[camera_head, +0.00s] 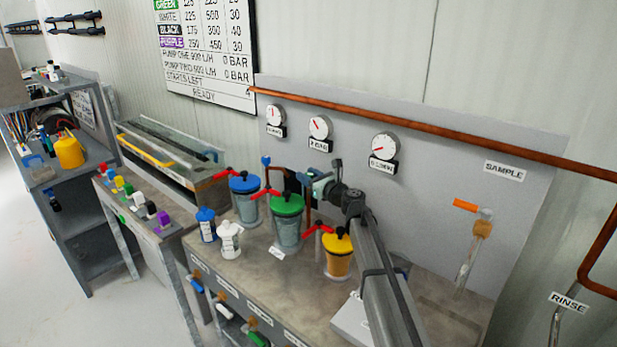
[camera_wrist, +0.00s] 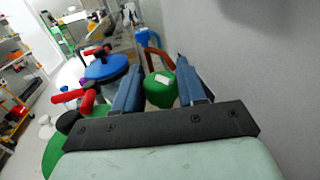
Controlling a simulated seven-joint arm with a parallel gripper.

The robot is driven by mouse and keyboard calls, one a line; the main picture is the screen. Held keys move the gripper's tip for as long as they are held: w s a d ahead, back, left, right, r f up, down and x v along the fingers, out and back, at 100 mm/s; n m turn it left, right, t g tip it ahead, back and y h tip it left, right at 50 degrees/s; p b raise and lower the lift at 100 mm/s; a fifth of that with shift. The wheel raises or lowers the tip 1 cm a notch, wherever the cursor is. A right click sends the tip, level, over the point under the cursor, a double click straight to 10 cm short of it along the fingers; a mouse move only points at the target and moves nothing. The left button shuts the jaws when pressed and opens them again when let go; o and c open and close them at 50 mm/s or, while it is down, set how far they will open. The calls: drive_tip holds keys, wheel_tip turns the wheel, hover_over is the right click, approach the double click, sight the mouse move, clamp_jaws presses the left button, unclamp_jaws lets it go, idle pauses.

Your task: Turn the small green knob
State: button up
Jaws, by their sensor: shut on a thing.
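The small green knob (camera_wrist: 160,90) shows in the wrist view as a rounded green cap between my two blue fingers. My gripper (camera_wrist: 160,72) is shut on it, with one finger on each side. In the head view my gripper (camera_head: 303,182) reaches in from the right, level with the back of the pumps and behind the green-lidded pump (camera_head: 288,222). I cannot make out the small knob in that view; the gripper hides that spot. The green lid (camera_wrist: 52,158) is partly visible at lower left in the wrist view.
The blue-lidded pump (camera_head: 245,200) and yellow-lidded pump (camera_head: 338,255) stand on either side, with red handles jutting out. A small blue knob (camera_head: 266,161) stands on a pipe nearby. The grey back panel (camera_head: 430,190) with dials is close behind my gripper.

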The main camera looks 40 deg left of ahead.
drive_tip(key=shift+m+t+h, duration=0.55)
drive_tip(key=shift+m+t, duration=0.4)
drive_tip(key=shift+t, duration=0.4)
drive_tip(key=shift+m+t+h, duration=0.55)
drive_tip(key=shift+m+t, duration=0.4)
drive_tip(key=shift+t, duration=0.4)
drive_tip(key=o, duration=0.9)
drive_tip(key=shift+d, duration=0.1)
drive_tip(key=v, duration=1.3)
drive_tip(key=shift+s+d, duration=0.15)
drive_tip(key=shift+s, duration=0.2)
drive_tip(key=shift+o, duration=0.2)
